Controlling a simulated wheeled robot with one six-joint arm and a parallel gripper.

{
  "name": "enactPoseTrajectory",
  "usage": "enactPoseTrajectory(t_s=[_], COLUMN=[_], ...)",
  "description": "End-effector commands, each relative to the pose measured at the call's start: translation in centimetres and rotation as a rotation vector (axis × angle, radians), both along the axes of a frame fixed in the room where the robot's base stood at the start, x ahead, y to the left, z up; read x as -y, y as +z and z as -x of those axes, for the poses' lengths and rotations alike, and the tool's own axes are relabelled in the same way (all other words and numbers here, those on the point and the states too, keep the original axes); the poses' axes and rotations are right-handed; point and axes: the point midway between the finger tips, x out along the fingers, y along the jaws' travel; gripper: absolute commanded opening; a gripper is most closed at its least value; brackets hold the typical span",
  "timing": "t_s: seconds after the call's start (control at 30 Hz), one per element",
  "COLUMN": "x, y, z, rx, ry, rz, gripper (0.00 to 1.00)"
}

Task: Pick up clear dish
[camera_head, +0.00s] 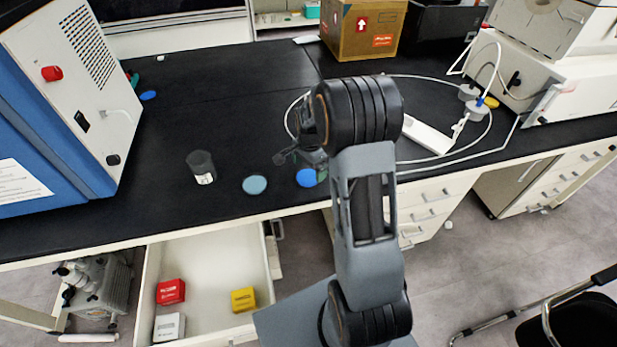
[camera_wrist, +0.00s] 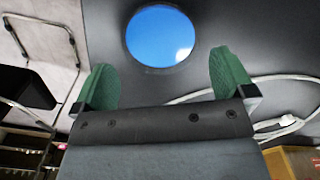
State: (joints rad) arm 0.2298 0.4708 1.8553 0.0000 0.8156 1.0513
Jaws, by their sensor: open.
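A pale teal, see-through-looking round dish (camera_head: 254,185) lies flat on the black bench near its front edge; it is likely the clear dish. A bright blue round dish (camera_head: 306,178) lies just right of it, and a blue disc also shows in the wrist view (camera_wrist: 160,35). My gripper (camera_wrist: 162,65) is open and empty, with its green fingers to either side of and short of the blue disc. In the head view my arm hides most of the gripper. The pale dish is not clearly seen in the wrist view.
A dark clear beaker (camera_head: 201,166) stands left of the dishes. A blue-and-white machine (camera_head: 75,95) borders the left. A white tube (camera_head: 470,148) loops on the right. A cardboard box (camera_head: 365,28) stands behind. An open drawer (camera_head: 215,255) juts out below the bench's front edge.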

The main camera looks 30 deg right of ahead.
Motion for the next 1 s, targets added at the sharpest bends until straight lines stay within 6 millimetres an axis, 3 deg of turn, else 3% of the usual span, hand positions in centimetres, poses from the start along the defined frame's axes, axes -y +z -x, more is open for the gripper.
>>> enactPoseTrajectory(t_s=[0.23,0.53,1.0], x=[-0.1,-0.1,-0.1], y=[-2.8,-3.2,-3.1], z=[0.0,0.0,0.0], rx=[-0.001,0.0,0.0], ry=[0.0,0.0,0.0], rz=[-0.001,0.0,0.0], gripper=[1.0,1.0,0.6])
